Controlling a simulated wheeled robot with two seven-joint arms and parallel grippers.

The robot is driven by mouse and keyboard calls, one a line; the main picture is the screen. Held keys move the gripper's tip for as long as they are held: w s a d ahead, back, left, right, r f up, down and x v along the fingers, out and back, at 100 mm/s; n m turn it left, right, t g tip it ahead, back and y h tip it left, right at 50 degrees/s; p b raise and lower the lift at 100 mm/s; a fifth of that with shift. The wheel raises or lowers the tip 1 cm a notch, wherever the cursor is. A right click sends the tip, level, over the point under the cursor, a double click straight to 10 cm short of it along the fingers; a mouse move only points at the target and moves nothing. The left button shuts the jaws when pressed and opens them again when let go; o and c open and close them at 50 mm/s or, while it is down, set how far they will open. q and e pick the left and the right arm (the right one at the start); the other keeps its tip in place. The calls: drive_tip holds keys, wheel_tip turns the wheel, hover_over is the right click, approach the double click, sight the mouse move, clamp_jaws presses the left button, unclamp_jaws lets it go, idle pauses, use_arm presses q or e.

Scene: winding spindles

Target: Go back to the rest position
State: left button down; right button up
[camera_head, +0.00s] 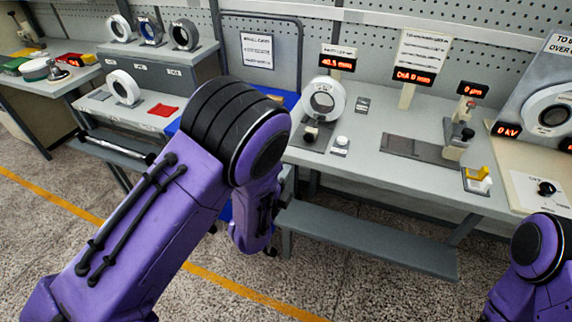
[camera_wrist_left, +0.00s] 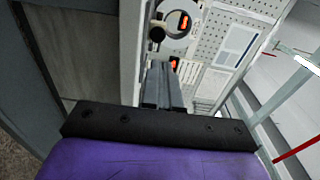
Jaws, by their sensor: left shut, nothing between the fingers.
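My left arm (camera_head: 165,215) comes in from the lower left of the head view, with its elbow raised in front of the benches. Its forearm hangs down before the gap between the left shelf bench and the grey test bench. My left gripper (camera_wrist_left: 162,76) shows in the left wrist view, its two grey fingers together with nothing between them. In the head view the gripper is mostly hidden behind the arm. My right arm (camera_head: 540,255) shows only in part at the lower right, and its gripper is out of view.
The grey test bench (camera_head: 372,128) carries a white ring device (camera_head: 324,98), displays and a yellow-and-white block (camera_head: 478,176). A lower grey shelf (camera_head: 370,240) juts out at its front. A shelf unit (camera_head: 165,66) with rings stands left. The speckled floor in front is open.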

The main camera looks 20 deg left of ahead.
use_arm(q)
drive_tip(key=shift+w+f, duration=0.1)
drive_tip(key=s+a+f+n+g+y, duration=0.1)
drive_tip(key=s+a+f+n+g, duration=0.25)
drive_tip(key=s+f+n, duration=0.45)
drive_tip(key=s+a+f+n+g+y, duration=0.2)
drive_tip(key=s+a+f+n+g, duration=0.15)
drive_tip(key=f+n, duration=0.45)
drive_tip(key=s+a+f+n+g, duration=0.2)
drive_tip(key=s+f+n+g, duration=0.1)
drive_tip(key=s, duration=0.8)
drive_tip(key=s+a+f+n+g+y, duration=0.1)
drive_tip(key=s+f+n+g, duration=0.3)
drive_tip(key=s, duration=0.6)
drive_tip(key=shift+s+a+f+n, duration=0.4)
drive_tip(key=shift+a+f+n, duration=0.1)
drive_tip(key=shift+n, duration=0.6)
